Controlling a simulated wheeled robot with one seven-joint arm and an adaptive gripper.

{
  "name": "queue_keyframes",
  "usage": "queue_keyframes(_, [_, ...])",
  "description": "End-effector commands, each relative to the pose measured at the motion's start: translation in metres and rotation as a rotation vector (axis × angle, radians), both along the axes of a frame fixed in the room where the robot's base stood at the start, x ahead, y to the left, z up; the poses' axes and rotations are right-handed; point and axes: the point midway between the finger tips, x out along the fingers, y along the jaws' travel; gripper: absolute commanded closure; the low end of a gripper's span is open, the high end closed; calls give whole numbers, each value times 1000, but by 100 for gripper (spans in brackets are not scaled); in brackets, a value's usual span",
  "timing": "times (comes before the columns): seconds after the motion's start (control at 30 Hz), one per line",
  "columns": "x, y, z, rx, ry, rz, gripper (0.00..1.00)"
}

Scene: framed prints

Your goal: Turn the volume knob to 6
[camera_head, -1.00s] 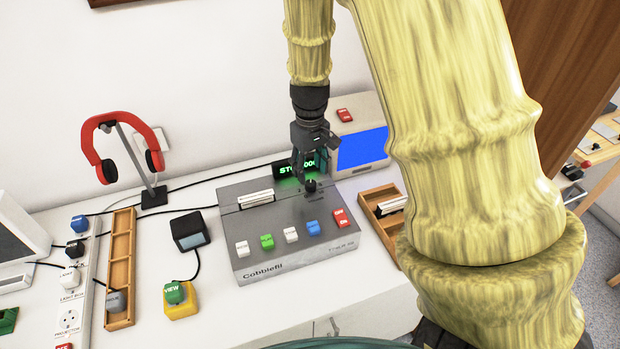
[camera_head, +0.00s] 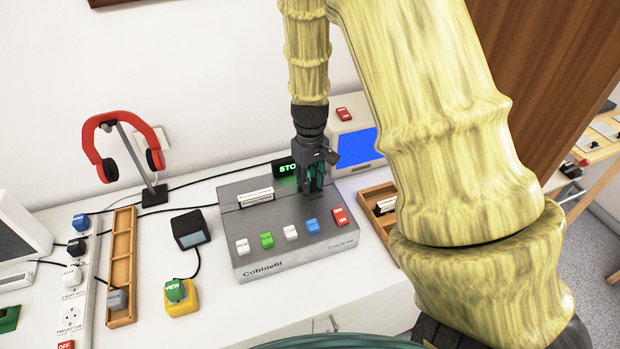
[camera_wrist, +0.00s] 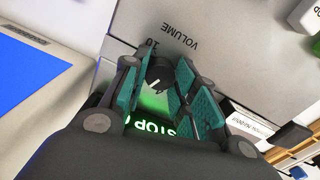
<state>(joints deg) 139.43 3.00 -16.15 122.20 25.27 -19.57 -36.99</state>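The grey Cobblefil machine (camera_head: 285,262) stands on the white table. Its dark volume knob (camera_wrist: 161,76) shows in the wrist view below the word VOLUME and the number 10, with a pale mark on its top. My gripper (camera_head: 313,192) points down over the machine's top, and in the head view it hides the knob. In the wrist view the teal finger pads of my gripper (camera_wrist: 155,92) are apart on either side of the knob, with a gap visible. The knob's other numbers and its exact setting cannot be read.
A green-lit display (camera_head: 285,168) is behind the machine, partly hidden by my gripper. Coloured keys, including a blue key (camera_head: 312,227) and a red key (camera_head: 340,216), line the machine's front. A blue-screened box (camera_head: 357,147) and a wooden tray (camera_head: 374,214) stand close on the right.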

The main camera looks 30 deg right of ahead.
Motion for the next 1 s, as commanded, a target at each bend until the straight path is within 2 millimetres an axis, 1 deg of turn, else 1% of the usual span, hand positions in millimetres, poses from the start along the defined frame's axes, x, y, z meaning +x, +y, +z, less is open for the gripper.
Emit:
queue_keyframes(0.03, [0,0,0,0,0,0,87])
queue_keyframes(0.1, [0,0,0,0,0,0,97])
queue_keyframes(0.27, [0,0,1,0,0,-9,97])
queue_keyframes(0.5, [0,0,2,0,0,-90,97])
queue_keyframes(0.8, [1,-1,1,-1,-1,-97,97])
queue_keyframes(0.83, [1,-1,1,-1,-1,-97,68])
queue_keyframes(0.9, [1,-1,1,-1,-1,-97,55])
queue_keyframes(0.93, [1,0,1,0,-1,-97,51])
queue_keyframes(1.0, [0,0,1,0,-1,-97,51])
